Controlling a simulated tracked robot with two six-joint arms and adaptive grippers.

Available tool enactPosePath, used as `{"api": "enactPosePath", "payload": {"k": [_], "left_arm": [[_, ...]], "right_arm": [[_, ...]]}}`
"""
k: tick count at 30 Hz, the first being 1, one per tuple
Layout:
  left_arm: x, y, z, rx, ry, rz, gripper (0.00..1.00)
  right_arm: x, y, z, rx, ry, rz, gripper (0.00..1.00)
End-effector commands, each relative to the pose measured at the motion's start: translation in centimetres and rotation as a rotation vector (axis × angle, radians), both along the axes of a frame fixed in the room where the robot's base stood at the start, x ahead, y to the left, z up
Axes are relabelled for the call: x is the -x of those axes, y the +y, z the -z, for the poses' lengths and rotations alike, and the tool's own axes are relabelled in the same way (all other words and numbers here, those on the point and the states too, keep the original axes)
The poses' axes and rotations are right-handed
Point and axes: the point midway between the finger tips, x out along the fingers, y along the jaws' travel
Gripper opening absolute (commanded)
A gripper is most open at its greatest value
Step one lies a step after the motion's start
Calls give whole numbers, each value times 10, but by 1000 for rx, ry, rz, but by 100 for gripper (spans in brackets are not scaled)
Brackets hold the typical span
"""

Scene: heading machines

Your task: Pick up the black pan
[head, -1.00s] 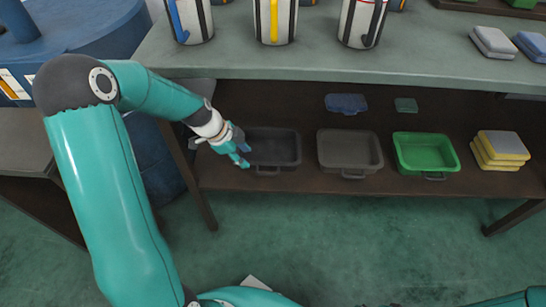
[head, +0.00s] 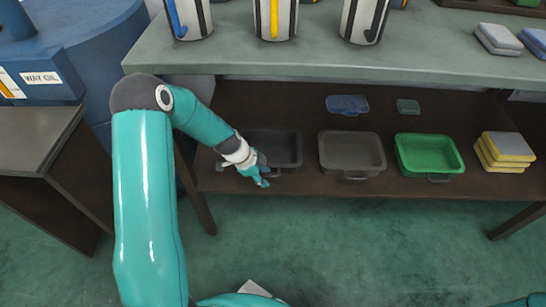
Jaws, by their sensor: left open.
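The black pan (head: 286,147) is the leftmost of three rectangular pans on the lower shelf, dark and with a small handle at its front. My left gripper (head: 264,176) is open at the pan's front left corner, close to the handle, and its wrist hides the pan's left part. I cannot tell whether the fingers touch the pan. My right gripper is out of view; only a bit of teal arm shows at the bottom right.
A grey-brown pan (head: 352,152) and a green pan (head: 428,155) stand to the right on the shelf (head: 310,186), then yellow sponges (head: 504,152). Blue (head: 347,105) and green lids (head: 408,107) lie behind. The worktop (head: 300,63) overhangs above, with striped canisters.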

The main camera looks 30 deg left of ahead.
Motion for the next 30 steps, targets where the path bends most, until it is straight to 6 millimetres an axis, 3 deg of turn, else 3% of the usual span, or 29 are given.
{"api": "enactPosePath", "payload": {"k": [8,15,30], "left_arm": [[-1,-1,2,-1,-1,1,40],[-2,-1,2,0,0,1,0],[-2,-1,0,-1,-1,1,0]], "right_arm": [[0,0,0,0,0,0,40],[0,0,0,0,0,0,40],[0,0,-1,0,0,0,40]]}}
